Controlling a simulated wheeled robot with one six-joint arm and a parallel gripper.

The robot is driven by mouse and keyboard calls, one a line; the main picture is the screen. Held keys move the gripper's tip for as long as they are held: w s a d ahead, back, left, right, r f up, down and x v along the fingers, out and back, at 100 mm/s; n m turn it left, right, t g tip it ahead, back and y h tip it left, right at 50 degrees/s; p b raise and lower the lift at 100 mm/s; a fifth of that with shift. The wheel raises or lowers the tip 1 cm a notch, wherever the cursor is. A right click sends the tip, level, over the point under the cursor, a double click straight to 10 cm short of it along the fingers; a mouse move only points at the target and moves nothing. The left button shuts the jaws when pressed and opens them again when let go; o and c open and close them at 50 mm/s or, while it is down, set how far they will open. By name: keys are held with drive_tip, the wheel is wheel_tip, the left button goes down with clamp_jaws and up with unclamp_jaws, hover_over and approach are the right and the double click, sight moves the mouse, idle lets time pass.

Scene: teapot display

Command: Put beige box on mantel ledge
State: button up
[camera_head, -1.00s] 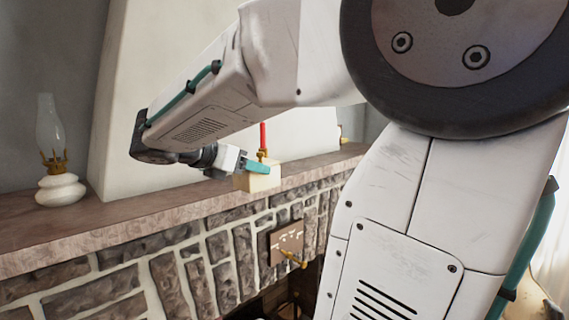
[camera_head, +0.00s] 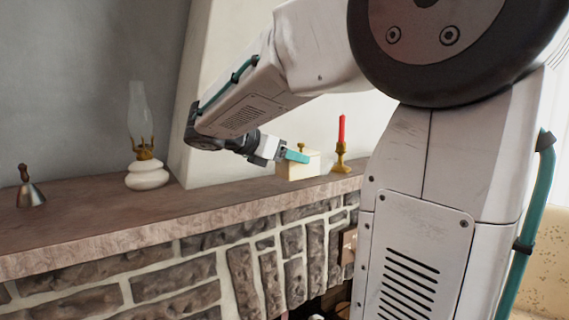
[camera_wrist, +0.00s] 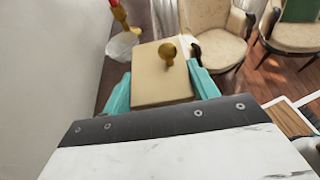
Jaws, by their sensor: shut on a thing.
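The beige box (camera_head: 299,166) has a small gold knob on its lid. My gripper (camera_head: 292,156) is shut on it, with teal fingers on both sides. In the wrist view the box (camera_wrist: 160,80) sits between the two teal fingers of my gripper (camera_wrist: 160,92), knob toward the far end. The mantel ledge (camera_head: 110,220) runs along the wall above the stone fireplace. In the head view the box appears at the ledge, near its right part. I cannot tell whether its underside touches the ledge.
On the ledge stand an oil lamp (camera_head: 147,172), a small bell (camera_head: 30,190) at the far left, and a brass candlestick with red candle (camera_head: 341,146) just right of the box. Ledge between lamp and box is clear. Chairs (camera_wrist: 214,32) stand on the floor beyond.

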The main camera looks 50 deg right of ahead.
drive_tip(key=w+d, duration=0.1)
drive_tip(key=w, duration=0.1)
drive_tip(key=w+d, duration=0.1)
drive_tip(key=w, duration=0.2)
drive_tip(key=w+d+f, duration=0.1)
drive_tip(key=w+d, duration=0.1)
drive_tip(key=w, duration=0.1)
drive_tip(key=shift+w, duration=0.25)
drive_tip(key=shift+f, duration=1.65)
drive_tip(key=shift+f, duration=0.15)
drive_tip(key=o, duration=1)
drive_tip(key=shift+o, duration=0.2)
